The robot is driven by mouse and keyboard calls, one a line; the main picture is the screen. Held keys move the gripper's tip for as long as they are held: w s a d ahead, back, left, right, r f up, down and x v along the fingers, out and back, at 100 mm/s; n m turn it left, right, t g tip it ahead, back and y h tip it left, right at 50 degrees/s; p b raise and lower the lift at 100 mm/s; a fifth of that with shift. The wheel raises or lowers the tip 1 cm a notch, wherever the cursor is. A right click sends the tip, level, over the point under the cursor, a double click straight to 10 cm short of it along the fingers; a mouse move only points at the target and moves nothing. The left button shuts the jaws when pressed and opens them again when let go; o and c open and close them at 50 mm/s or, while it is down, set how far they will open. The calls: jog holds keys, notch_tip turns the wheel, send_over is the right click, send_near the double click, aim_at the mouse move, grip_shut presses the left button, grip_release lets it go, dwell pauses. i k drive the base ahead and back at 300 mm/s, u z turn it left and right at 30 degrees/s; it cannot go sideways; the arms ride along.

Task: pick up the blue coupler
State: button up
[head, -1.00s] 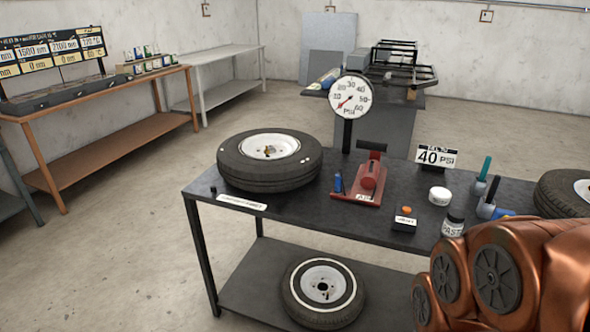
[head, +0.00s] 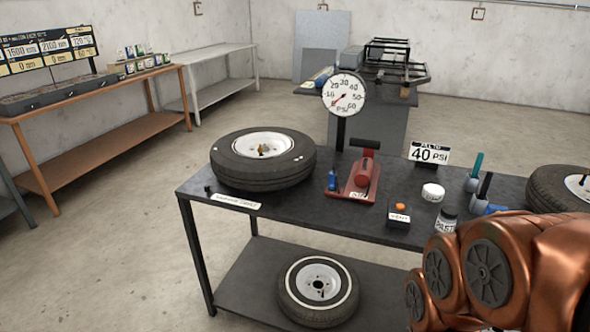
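A small blue upright piece (head: 332,180), which looks like the blue coupler, stands on the dark workbench (head: 290,213). It is just left of the red pump (head: 360,185), and I cannot tell whether they touch. My copper-coloured arm fills the lower right of the head view, in front of the bench's right part. My gripper is out of view, so its state and what it holds are hidden.
A tyre (head: 263,158) lies left on the bench. A gauge (head: 344,93) stands behind the pump. A vent box (head: 399,214), white tub (head: 432,193), paste jar (head: 446,219) and blue-and-grey tools (head: 474,178) sit right. Another tyre (head: 318,291) rests on the lower shelf.

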aim_at(331, 184)
jog(key=u, duration=0.6)
jog(key=i, duration=0.55)
jog(key=u, duration=0.8)
jog(key=i, duration=1.4)
jog(key=z, duration=1.15)
jog(key=i, duration=0.25)
jog(key=z, duration=0.35)
